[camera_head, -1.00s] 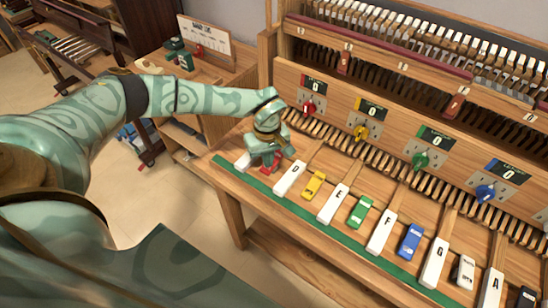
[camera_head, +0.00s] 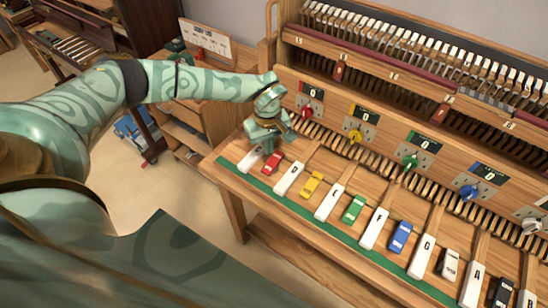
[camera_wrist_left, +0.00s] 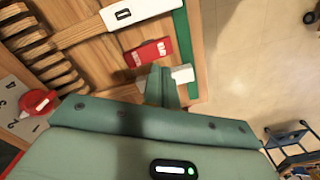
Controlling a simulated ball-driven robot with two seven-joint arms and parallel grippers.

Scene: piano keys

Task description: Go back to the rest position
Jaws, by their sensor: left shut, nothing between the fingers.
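My left gripper (camera_head: 268,146) is shut and empty, pointing down over the left end of the keyboard. In the head view it is just above and behind the red key (camera_head: 271,163) and a white key (camera_head: 250,158). In the left wrist view my shut fingers (camera_wrist_left: 160,85) show in front of the white key (camera_wrist_left: 182,75), with the red key (camera_wrist_left: 148,52) beside them. I cannot tell whether the fingertips touch anything. My right gripper is not in view.
White and coloured keys, including the yellow key (camera_head: 312,185) and green key (camera_head: 353,209), run along the wooden bench. A panel with coloured knobs, such as the red knob (camera_head: 306,112), stands close behind my gripper. Open floor (camera_head: 185,205) lies to the left.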

